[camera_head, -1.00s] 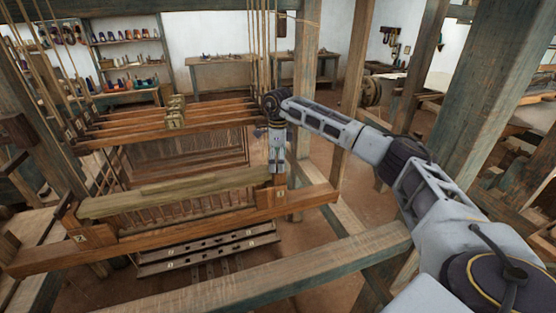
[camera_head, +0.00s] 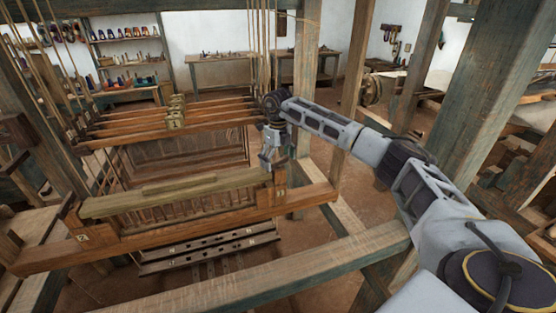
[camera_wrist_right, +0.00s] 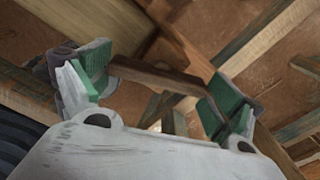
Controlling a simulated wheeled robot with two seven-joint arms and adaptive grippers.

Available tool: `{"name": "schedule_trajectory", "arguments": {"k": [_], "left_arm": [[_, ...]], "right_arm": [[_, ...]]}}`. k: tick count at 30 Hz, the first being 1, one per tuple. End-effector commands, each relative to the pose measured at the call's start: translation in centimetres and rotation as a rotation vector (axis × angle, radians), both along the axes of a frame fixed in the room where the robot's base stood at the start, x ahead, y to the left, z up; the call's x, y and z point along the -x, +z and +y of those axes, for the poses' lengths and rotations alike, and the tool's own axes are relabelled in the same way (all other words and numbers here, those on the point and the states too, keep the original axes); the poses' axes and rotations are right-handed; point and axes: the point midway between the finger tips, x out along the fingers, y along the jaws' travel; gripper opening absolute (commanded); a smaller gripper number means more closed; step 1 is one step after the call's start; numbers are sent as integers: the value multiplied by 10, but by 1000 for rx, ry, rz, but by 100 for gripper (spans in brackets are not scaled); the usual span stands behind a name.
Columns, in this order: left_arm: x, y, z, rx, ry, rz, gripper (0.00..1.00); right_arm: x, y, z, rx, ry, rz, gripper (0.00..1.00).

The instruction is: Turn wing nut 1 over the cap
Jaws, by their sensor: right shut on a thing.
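The cap (camera_head: 120,205) is a long greenish-grey wooden beam lying across the front of the loom. My right gripper (camera_head: 272,165) points down over its right end, above the wooden block with a number plate (camera_head: 281,191). In the right wrist view my right gripper (camera_wrist_right: 158,84) has its green pads apart, with a dark brown wooden bar (camera_wrist_right: 160,78) spanning between them. This bar appears to be wing nut 1, and the gripper is shut on it. In the head view the gripper hides the wing nut. My left gripper is out of view.
A block marked 2 (camera_head: 82,238) stands at the beam's left end. Wooden harness bars (camera_head: 160,125) and hanging cords are behind the cap. A thick post (camera_head: 305,90) stands just right of my gripper. A heavy frame beam (camera_head: 250,270) crosses in front.

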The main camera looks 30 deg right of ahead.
Motion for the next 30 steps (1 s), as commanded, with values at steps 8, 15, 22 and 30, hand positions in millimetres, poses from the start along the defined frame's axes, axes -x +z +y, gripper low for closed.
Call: {"name": "schedule_trajectory", "arguments": {"k": [8, 15, 22, 30], "left_arm": [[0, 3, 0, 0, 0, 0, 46], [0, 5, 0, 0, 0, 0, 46], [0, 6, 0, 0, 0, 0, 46], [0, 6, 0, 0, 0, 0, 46]], "right_arm": [[0, 1, 0, 1, -205, -1, 69], [0, 1, 0, 2, -337, -1, 69], [0, 1, 0, 2, -400, -1, 69], [0, 1, -1, 2, -415, -1, 69]]}}
